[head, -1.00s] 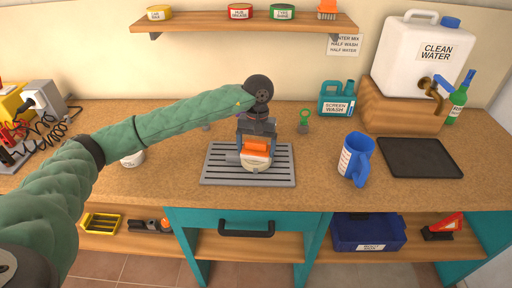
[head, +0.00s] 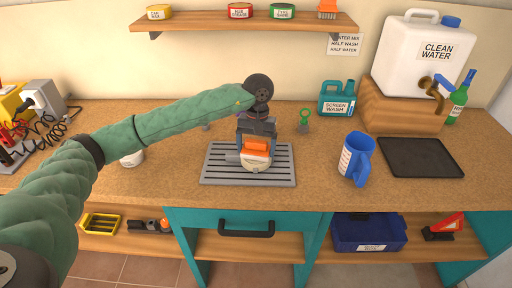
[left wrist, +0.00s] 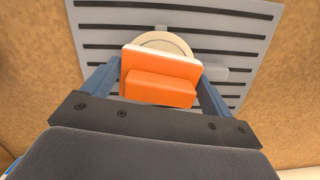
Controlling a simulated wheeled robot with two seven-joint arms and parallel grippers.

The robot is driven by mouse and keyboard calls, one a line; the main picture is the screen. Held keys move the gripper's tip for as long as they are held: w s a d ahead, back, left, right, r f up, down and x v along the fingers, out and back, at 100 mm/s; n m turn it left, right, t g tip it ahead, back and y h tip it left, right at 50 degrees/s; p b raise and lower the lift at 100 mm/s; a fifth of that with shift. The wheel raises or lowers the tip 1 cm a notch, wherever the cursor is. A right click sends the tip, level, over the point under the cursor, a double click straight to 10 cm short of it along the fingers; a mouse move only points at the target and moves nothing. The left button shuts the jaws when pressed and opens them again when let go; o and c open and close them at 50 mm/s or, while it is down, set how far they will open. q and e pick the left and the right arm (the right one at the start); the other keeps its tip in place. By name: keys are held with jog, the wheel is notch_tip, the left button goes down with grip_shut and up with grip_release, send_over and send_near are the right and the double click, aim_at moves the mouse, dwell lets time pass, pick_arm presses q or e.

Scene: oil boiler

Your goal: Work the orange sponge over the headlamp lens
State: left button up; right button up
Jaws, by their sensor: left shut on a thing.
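The orange sponge (head: 257,146) is held in my left gripper (head: 256,148), whose blue fingers stand on either side of it. In the left wrist view the sponge (left wrist: 160,85) shows an orange block on a wider pad with a pale lower layer. Under it is the round cream headlamp (head: 255,168), whose rim (left wrist: 165,40) shows beyond the sponge. The lens is mostly hidden by the sponge; I cannot tell whether they touch. The headlamp lies on a grey slatted mat (head: 215,172). My right gripper is not in view.
A blue jug (head: 356,158) and a black tray (head: 420,157) are to the right. A water container (head: 415,55) on a wooden stand (head: 398,112) and a teal screen wash bottle (head: 336,99) stand behind. A white cup (head: 133,158) is left. A shelf (head: 230,23) hangs above.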

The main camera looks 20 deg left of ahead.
pick_arm(q)
jog(key=shift+f+b, duration=0.15)
jog(key=shift+b, duration=0.25)
dwell(0.9)
jog(key=shift+w+a+b, duration=0.15)
jog(key=shift+w+b, duration=0.35)
jog(key=shift+b, duration=0.2)
jog(key=shift+s+d+r+b, duration=0.1)
jog(key=shift+s+d+b, duration=0.05)
jog(key=shift+s, duration=0.4)
jog(key=shift+s+d+r+b, duration=0.1)
jog(key=shift+s+d+b, duration=0.05)
jog(key=shift+s, duration=0.4)
jog(key=shift+w+a+f+b, duration=0.1)
jog(key=shift+w+a+b, duration=0.05)
jog(key=shift+w+b, duration=0.4)
jog(key=shift+w+a+b, duration=0.15)
jog(key=shift+w+b, duration=0.2)
jog(key=shift+w, duration=0.25)
jog(key=shift+s, duration=0.15)
